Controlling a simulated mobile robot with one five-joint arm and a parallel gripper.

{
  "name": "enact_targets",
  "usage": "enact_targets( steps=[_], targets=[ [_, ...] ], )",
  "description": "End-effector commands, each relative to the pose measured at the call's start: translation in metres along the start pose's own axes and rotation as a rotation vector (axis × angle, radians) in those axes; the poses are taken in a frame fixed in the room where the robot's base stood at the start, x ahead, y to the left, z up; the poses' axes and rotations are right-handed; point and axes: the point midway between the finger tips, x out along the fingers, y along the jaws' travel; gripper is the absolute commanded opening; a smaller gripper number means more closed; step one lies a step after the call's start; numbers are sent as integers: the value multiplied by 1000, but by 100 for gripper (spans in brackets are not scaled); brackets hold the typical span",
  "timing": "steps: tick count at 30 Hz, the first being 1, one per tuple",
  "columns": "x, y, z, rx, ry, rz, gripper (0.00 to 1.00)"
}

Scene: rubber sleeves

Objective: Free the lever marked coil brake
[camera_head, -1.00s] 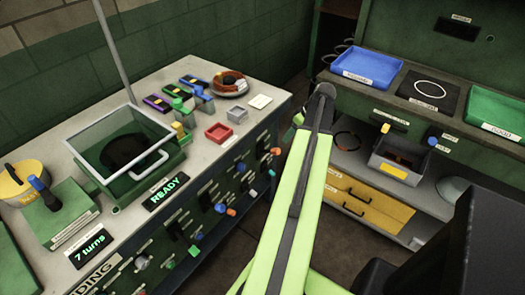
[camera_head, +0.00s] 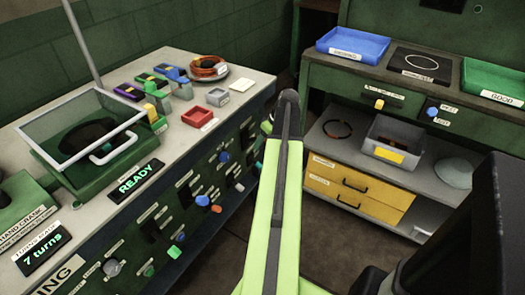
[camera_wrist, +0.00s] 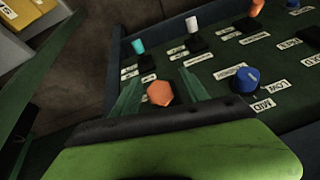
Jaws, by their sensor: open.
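My gripper (camera_wrist: 160,90) is open in the wrist view, its two green fingers pointing at a dark panel. An orange knob (camera_wrist: 160,93) shows between the fingertips; I cannot tell whether they touch it. A blue knob (camera_wrist: 244,79) is to its right. Teal (camera_wrist: 138,47), white (camera_wrist: 192,24) and another orange knob (camera_wrist: 256,8) stand beyond. Small white labels lie beside them, mostly too small or tilted to read. I cannot tell which lever is marked coil brake. In the head view the lever panel (camera_head: 190,205) is the bench front; my arm hides the gripper's fingers.
The left bench (camera_head: 222,122) carries a clear-lidded green machine (camera_head: 85,185), a READY display (camera_head: 139,180) and a red tray (camera_head: 198,117). A shelf unit (camera_head: 325,75) with a blue tray (camera_head: 353,43) and yellow drawers (camera_head: 360,190) stands right. Dark floor lies between.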

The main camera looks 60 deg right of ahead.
Motion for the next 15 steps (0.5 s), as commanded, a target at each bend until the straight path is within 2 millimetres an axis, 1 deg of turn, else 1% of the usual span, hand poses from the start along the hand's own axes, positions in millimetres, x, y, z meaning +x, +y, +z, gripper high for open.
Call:
enact_targets(
  steps=[1,3,13,14,15],
  targets=[
    [11,1,2,0,0,0,52],
    [14,1,1,0,0,0,52],
    [15,0,-1,0,0,0,52],
    [15,0,-1,0,0,0,50],
    [15,0,-1,-1,0,0,44]
  ],
)
